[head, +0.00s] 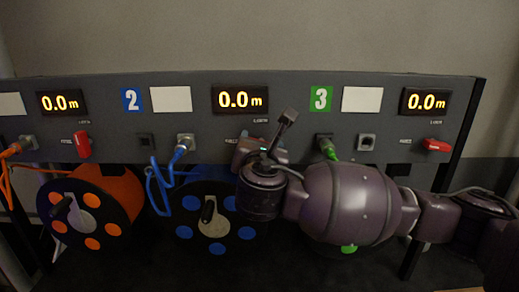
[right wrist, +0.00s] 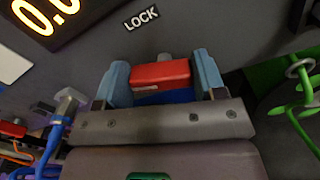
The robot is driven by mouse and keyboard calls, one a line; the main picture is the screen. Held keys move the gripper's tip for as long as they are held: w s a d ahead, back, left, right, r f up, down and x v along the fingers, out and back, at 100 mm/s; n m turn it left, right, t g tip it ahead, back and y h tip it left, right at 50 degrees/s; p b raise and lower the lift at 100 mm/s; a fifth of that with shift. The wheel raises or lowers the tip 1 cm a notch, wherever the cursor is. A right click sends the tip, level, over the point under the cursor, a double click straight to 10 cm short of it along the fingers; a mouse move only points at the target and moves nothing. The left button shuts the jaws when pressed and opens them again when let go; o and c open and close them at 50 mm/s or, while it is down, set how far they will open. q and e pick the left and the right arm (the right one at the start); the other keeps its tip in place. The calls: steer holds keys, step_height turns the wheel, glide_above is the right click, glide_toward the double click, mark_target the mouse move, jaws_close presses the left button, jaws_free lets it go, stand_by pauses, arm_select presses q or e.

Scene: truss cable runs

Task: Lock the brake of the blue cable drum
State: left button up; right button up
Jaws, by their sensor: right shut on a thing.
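The blue cable drum (head: 187,217) hangs under the panel in the head view, below the blue "2" label (head: 131,99). Its dark crank shows at its centre, and my right arm covers its right side. The red brake lever (right wrist: 160,73) is in the right wrist view, between the two light-blue fingers of my right gripper (right wrist: 162,84). The gripper is shut on it. A "LOCK" label (right wrist: 141,18) is printed on the panel above the lever. In the head view my right gripper (head: 262,155) mostly hides the lever. My left gripper is not in view.
The orange drum (head: 120,190) stands left with its own red lever (head: 83,145). A blue plug and cable (head: 183,145) sit left of my gripper, a green plug (head: 326,146) right.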

arm_select(q)
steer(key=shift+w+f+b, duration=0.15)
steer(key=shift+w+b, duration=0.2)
steer(key=shift+b, duration=0.1)
arm_select(e)
steer(key=m, duration=0.2)
steer(key=shift+d+f+m, duration=0.1)
steer(key=shift+f+m, duration=0.05)
steer(key=shift+m, duration=0.25)
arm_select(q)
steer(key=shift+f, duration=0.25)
arm_select(e)
steer(key=m, duration=0.4)
steer(key=shift+d, duration=0.1)
arm_select(q)
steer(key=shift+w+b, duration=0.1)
steer(key=shift+b, duration=0.2)
arm_select(e)
steer(key=m, duration=0.4)
steer(key=shift+d, duration=0.15)
steer(key=shift+f+m, duration=0.1)
steer(key=shift+m, duration=1.7)
steer(key=o, duration=0.9)
